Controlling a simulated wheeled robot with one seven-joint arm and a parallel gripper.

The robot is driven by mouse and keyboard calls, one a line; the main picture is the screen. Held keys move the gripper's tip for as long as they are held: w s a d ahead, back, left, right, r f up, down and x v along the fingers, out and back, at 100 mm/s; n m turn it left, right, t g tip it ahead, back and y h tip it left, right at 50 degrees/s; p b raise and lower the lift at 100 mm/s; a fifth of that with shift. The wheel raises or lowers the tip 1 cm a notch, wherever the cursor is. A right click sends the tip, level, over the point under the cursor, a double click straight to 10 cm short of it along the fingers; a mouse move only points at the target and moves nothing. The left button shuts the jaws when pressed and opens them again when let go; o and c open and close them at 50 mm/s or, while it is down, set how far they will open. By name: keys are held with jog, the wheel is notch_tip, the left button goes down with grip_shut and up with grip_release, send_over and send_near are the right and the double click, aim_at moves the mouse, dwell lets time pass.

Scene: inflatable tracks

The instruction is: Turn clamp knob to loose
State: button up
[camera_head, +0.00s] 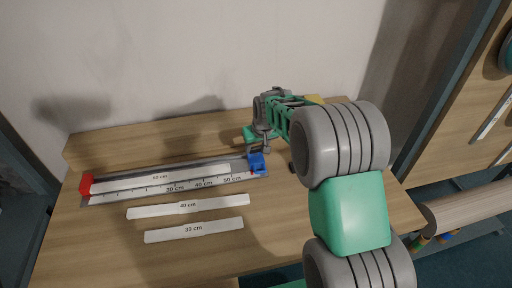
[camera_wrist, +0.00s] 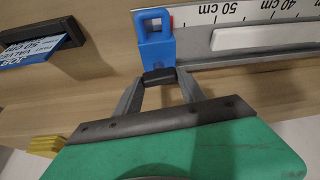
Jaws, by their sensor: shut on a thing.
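The blue clamp (camera_head: 257,163) sits at the right end of the grey ruler track (camera_head: 122,198), near the 50 cm mark. In the wrist view the blue clamp (camera_wrist: 155,40) is at top centre, with a loop-shaped top. The black knob (camera_wrist: 158,77) is at the clamp's near end. My gripper (camera_wrist: 158,82) has its two grey fingers closed on either side of this knob. In the head view my gripper (camera_head: 252,149) is just behind the clamp, and my wrist hides part of it. The knob's turn angle cannot be read.
A red end block (camera_head: 87,184) is at the track's left end. A white 50 cm strip (camera_head: 160,178) lies along the track. Loose 40 cm (camera_head: 188,206) and 30 cm (camera_head: 194,230) strips lie in front on the wooden table (camera_head: 110,247). A wall stands behind.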

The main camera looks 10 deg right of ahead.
jog(key=n+y+b, duration=0.1)
jog(key=n, duration=0.2)
jog(key=shift+d+f+b, duration=0.15)
jog(key=shift+b, duration=0.25)
jog(key=n+g+y+b, duration=0.1)
jog(key=n, duration=0.2)
jog(key=shift+w+d+n, duration=0.1)
jog(key=shift+n, duration=0.3)
jog(key=n+g, duration=0.1)
jog(key=n, duration=0.1)
jog(key=n+y, duration=0.1)
jog(key=n, duration=0.2)
jog(key=shift+w+n+g+y, duration=0.1)
jog(key=shift+n+g+y, duration=0.2)
jog(key=shift+g, duration=0.1)
jog(key=o, duration=1.4)
jog(key=shift+c, duration=0.2)
jog(key=p+v, duration=0.1)
jog(key=v, duration=0.7)
